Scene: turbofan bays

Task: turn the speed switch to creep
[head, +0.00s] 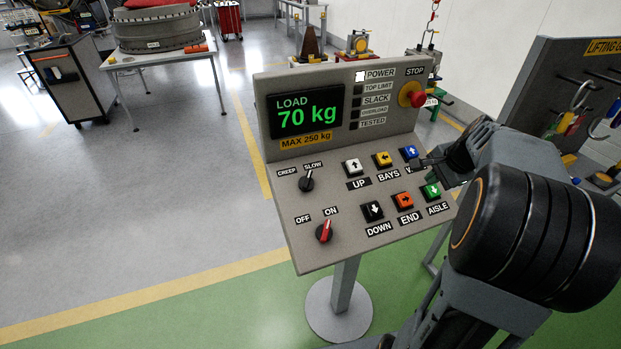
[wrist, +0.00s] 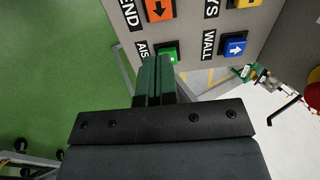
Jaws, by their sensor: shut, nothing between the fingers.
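The speed switch (head: 307,181) is a black rotary knob at the upper left of the sloping panel in the head view, below the labels CREEP, on its left, and SLOW, on its right. Its pointer seems to lean up toward SLOW, though it is small. My gripper (head: 424,162) is at the panel's right side, near the blue WALL button and well to the right of the switch. In the wrist view its dark green fingers (wrist: 155,72) are together and empty, their tips close to the green AISLE button (wrist: 168,52). The wrist view does not show the switch.
A red OFF/ON switch (head: 324,230) sits below the speed switch, turned toward ON. A red stop button (head: 417,98) is at the upper right. The display (head: 306,110) reads 70 kg.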

